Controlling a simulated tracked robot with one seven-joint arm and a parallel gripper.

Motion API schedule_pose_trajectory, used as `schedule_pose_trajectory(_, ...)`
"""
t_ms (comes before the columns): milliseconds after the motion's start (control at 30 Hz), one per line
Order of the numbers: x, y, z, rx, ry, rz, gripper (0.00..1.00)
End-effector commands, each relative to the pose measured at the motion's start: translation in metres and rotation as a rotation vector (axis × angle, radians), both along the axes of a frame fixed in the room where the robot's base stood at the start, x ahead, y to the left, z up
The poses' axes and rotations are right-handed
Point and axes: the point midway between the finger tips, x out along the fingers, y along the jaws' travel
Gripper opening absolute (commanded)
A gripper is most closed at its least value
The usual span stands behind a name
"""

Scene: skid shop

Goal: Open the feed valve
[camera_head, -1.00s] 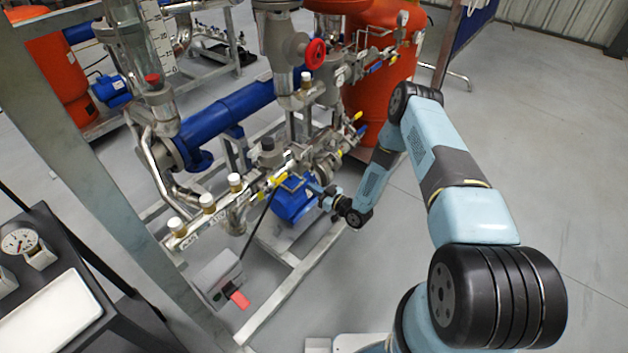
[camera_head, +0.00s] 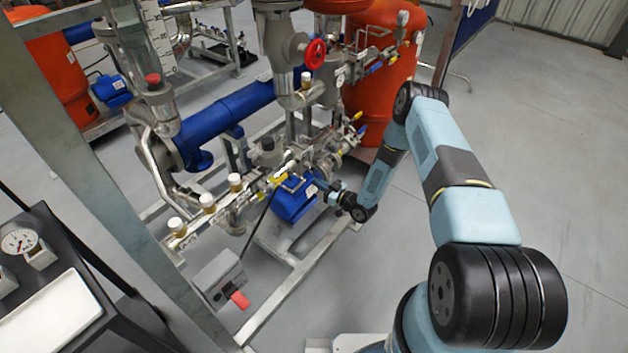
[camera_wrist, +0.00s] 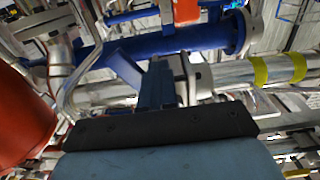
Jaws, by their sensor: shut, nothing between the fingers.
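My gripper (camera_head: 322,188) is shut and empty, at the near side of the pipe skid. It is in front of the blue motor (camera_head: 293,200) and right of a yellow valve handle (camera_head: 278,179) on the silver pipe run; it looks apart from that handle. In the wrist view my gripper's blue fingers (camera_wrist: 155,85) point toward a blue pipe, with nothing held. Another yellow handle (camera_head: 358,116) is farther back. A red handwheel (camera_head: 315,53) sits higher on the skid. I cannot tell which of these is the feed valve.
A large orange vessel (camera_head: 385,95) stands behind the skid. A thick blue pipe (camera_head: 225,112) crosses it. A dark bench with a gauge (camera_head: 20,241) is at left. The floor at right is clear.

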Motion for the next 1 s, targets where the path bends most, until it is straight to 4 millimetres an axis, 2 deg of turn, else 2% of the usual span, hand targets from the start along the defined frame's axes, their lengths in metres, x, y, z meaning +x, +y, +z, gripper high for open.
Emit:
schedule_pose_trajectory(300,0.017,-0.013,0.006,-0.001,-0.002,-0.002,0.00)
schedule_pose_trajectory(733,0.019,-0.015,0.007,-0.001,-0.001,-0.001,0.00)
schedule_pose_trajectory(1000,0.030,-0.024,0.017,0.000,-0.002,-0.001,0.00)
